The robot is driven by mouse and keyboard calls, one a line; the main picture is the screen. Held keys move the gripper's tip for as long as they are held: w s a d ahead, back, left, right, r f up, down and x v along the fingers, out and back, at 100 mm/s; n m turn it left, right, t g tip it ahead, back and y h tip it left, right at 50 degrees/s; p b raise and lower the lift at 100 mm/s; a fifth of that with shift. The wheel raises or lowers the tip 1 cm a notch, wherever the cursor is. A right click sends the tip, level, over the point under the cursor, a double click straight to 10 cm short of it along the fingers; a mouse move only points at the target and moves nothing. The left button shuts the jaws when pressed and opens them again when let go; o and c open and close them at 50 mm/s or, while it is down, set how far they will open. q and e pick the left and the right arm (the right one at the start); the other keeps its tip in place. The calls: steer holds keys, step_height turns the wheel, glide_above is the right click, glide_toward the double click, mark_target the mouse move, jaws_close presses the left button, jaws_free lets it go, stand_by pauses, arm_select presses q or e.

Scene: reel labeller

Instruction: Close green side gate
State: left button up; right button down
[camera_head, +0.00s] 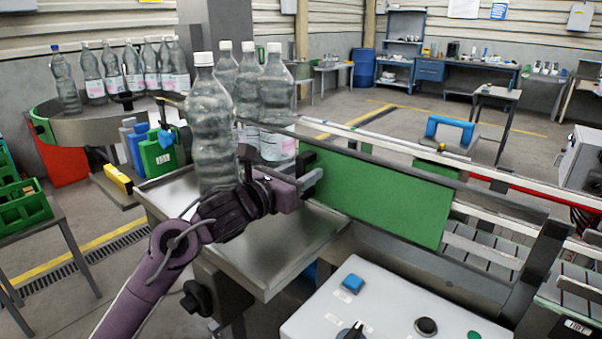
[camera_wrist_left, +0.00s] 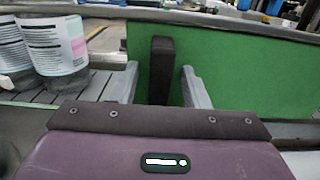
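The green side gate (camera_head: 385,202) is a flat panel along the near side of the conveyor. It fills much of the left wrist view (camera_wrist_left: 235,75). A dark upright handle (camera_wrist_left: 160,70) stands at its left end. To the left of the panel, the side is open and bottles show on the slats. My left gripper (camera_head: 312,180) is at the handle. Its two grey fingers (camera_wrist_left: 158,88) stand apart, one on each side of the handle, with visible gaps between them and it. My right gripper is not in view.
A clear bottle (camera_head: 212,125) stands close behind my left wrist, with several more behind it. A round infeed table (camera_head: 90,125) carries other bottles at left. A grey control box (camera_head: 385,310) with buttons is in front, below the gate.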

arm_select(q)
steer(key=shift+s+a+f, duration=0.1)
steer(key=shift+s+a, duration=0.05)
steer(key=shift+s, duration=0.05)
steer(key=b+v, duration=0.2)
steer(key=v, duration=0.5)
steer(key=shift+s, duration=0.1)
